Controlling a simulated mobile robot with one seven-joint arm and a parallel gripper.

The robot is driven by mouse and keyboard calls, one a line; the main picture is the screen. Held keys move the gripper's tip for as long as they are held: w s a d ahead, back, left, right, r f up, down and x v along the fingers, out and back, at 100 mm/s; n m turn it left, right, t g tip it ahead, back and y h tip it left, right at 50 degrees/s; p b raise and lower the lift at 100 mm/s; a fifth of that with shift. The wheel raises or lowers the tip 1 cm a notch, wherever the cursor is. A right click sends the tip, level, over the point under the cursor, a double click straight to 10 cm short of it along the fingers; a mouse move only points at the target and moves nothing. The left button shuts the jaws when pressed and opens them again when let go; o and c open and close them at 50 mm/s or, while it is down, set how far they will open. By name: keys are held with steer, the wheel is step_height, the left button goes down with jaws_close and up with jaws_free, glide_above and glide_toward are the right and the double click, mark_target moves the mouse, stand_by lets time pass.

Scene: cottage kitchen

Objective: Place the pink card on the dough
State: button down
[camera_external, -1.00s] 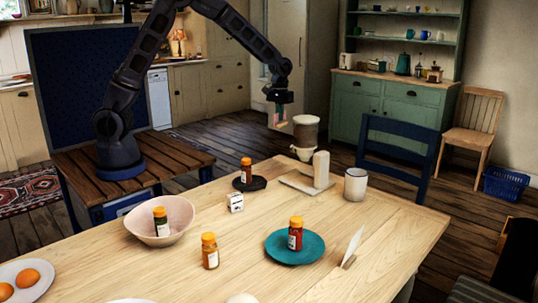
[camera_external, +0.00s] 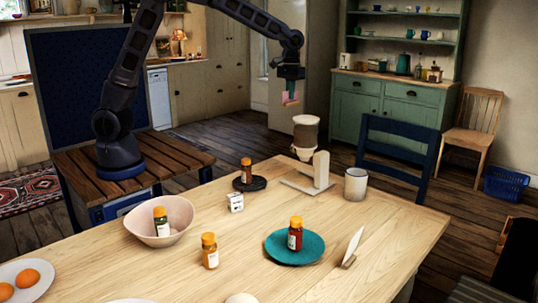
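My gripper (camera_external: 290,99) is raised high above the far side of the wooden table, over the pour-over stand, and points down. A small pink piece, which looks like the pink card (camera_external: 287,97), shows between its fingers, with a green part beside it; the gripper seems shut on it. A pale rounded lump (camera_external: 241,298), possibly the dough, is at the bottom edge of the view, mostly cut off. It lies on the near part of the table, far from my gripper.
The table (camera_external: 390,235) holds a coffee stand with a dripper (camera_external: 306,133), a white mug (camera_external: 355,186), a teal plate (camera_external: 280,254) with a jar, a card in a holder (camera_external: 353,244), a pink bowl (camera_external: 178,210), an orange-capped jar (camera_external: 209,252) and a white timer-like cube (camera_external: 235,203).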

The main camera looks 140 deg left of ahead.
steer(key=w+d+m, duration=0.5)
steer(key=w+d, duration=0.8)
steer(key=w, duration=0.2)
steer(key=w+d+m, duration=0.4)
steer(key=w+d, duration=0.9)
steer(key=w, duration=0.3)
steer(key=m, duration=0.9)
glide_above(241, 299)
step_height(241, 299, down, 25)
steer(key=shift+f, duration=0.1)
steer(key=c, duration=2.1)
jaws_free()
steer(key=shift+f, duration=0.15)
steer(key=o, duration=0.4)
